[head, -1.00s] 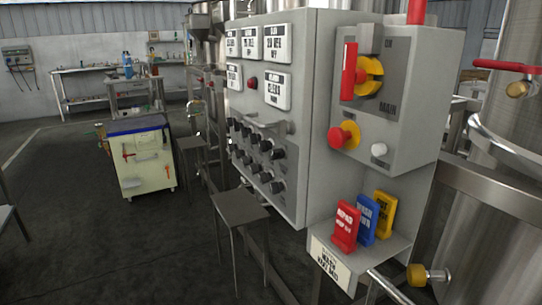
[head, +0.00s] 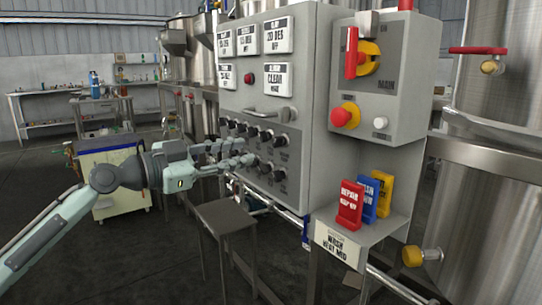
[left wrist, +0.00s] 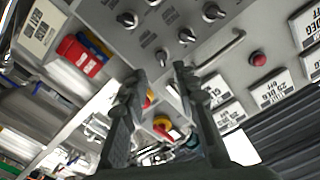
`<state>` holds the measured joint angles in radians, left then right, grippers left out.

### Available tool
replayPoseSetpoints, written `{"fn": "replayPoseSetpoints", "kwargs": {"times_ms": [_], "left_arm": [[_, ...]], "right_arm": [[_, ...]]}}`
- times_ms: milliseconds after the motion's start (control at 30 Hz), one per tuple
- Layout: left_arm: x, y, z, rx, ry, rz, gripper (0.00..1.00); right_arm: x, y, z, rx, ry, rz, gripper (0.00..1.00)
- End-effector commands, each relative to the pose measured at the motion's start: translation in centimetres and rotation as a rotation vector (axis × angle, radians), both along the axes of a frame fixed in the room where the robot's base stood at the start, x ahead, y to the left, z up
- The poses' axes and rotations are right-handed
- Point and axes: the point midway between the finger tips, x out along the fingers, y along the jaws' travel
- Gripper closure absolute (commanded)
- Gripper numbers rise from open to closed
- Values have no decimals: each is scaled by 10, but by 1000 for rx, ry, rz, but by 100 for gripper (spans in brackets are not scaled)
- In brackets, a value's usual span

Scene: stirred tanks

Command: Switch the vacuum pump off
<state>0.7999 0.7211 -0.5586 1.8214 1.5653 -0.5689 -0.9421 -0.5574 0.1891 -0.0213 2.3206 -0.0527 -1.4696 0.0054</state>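The grey control panel (head: 300,110) has rows of black rotary knobs (head: 265,135) on its lower front. Their labels are too small to read, so I cannot tell which knob is the vacuum pump's. My left gripper (head: 247,152) is in front of the lower knobs, its fingers pointing right at them and hiding some. In the left wrist view, its two fingers (left wrist: 160,76) are apart with nothing clearly held between them. Several black knobs (left wrist: 187,35) show beyond the fingertips; I cannot tell whether any is touched. My right gripper is not in view.
A red-and-yellow main switch (head: 367,58) and a red mushroom button (head: 345,116) are on the box at right. Red, blue and yellow tags (head: 350,204) stand on a shelf below. A dark stool (head: 225,217) stands under my left gripper.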

Motion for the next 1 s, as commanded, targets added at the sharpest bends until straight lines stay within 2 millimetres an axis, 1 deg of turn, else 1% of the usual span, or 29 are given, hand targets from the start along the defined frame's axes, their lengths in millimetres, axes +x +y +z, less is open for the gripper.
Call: {"fn": "replayPoseSetpoints", "kwargs": {"times_ms": [33, 100, 167, 400, 500, 700, 900, 933, 1000], "left_arm": [[-1, -2, 5, 1, -11, -6, 71], [2, -7, 9, -3, -15, -11, 71], [6, -14, 10, -4, -13, -11, 71], [29, -46, 11, -5, -12, -10, 71], [37, -55, 9, -5, -11, -10, 71], [44, -64, 8, -3, -11, -9, 71], [44, -64, 7, -3, -11, -8, 71], [44, -64, 7, -3, -11, -8, 72], [44, -64, 7, -3, -11, -8, 81]], "right_arm": [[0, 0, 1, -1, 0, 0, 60], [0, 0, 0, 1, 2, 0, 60], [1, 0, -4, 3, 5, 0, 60], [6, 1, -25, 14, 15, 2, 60], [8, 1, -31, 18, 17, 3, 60], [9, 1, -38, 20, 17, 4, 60], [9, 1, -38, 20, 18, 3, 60], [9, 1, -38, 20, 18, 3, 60], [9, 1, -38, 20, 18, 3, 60]]}}
